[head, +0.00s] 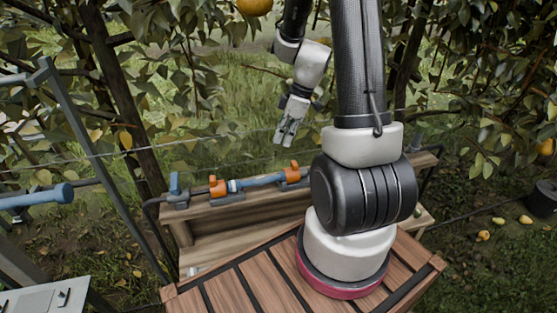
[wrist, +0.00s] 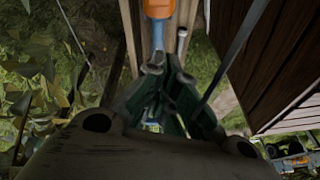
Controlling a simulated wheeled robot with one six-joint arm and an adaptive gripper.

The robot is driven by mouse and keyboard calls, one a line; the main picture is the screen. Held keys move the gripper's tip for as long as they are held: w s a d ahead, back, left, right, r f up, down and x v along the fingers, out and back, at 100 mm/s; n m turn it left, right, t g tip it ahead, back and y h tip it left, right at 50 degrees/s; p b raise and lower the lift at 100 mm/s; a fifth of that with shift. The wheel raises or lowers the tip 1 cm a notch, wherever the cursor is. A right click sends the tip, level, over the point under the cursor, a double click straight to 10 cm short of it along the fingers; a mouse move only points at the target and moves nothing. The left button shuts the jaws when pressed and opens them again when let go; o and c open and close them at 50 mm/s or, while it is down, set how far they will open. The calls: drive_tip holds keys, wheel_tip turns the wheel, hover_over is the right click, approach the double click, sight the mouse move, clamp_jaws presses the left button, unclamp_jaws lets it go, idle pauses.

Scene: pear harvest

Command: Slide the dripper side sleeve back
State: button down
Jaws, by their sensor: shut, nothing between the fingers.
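A blue tube (head: 262,181) lies along a wooden ledge between a left orange sleeve (head: 217,188) and a right orange sleeve (head: 293,173). A paler blue collar (head: 234,186) sits beside the left sleeve. I cannot tell which sleeve is the dripper side one. My gripper (head: 284,141) points down above and behind the right sleeve, apart from it and empty. In the wrist view my gripper (wrist: 166,80) is shut, its fingers close together. Beyond the fingertips show an orange sleeve (wrist: 158,8) and blue tube (wrist: 158,38); the fingers hide the tube's lower part.
A blue-handled valve (head: 175,186) stands at the line's left end. The wooden ledge (head: 215,217) runs under the line. A thin wire (head: 240,159) crosses behind it. Leafy branches and a pear (head: 254,6) hang above. A metal frame (head: 75,120) stands at left.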

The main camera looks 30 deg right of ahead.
sight(296, 162)
drive_tip(key=a+f+n, duration=0.1)
drive_tip(key=f, duration=0.2)
drive_tip(key=a+f+n, duration=0.1)
drive_tip(key=f, duration=0.2)
drive_tip(key=w+a+f+n, duration=0.1)
drive_tip(key=f, duration=0.2)
drive_tip(key=d, duration=0.3)
drive_tip(key=shift+s+f, duration=0.25)
drive_tip(key=shift+s, duration=0.05)
drive_tip(key=shift+s+d, duration=0.15)
drive_tip(key=shift+d, duration=0.25)
drive_tip(key=shift+s+d, duration=0.2)
drive_tip(key=shift+d, duration=0.5)
drive_tip(key=shift+s+d, duration=0.2)
drive_tip(key=shift+d, duration=0.5)
drive_tip(key=shift+s+d, duration=0.2)
drive_tip(key=shift+d, duration=0.5)
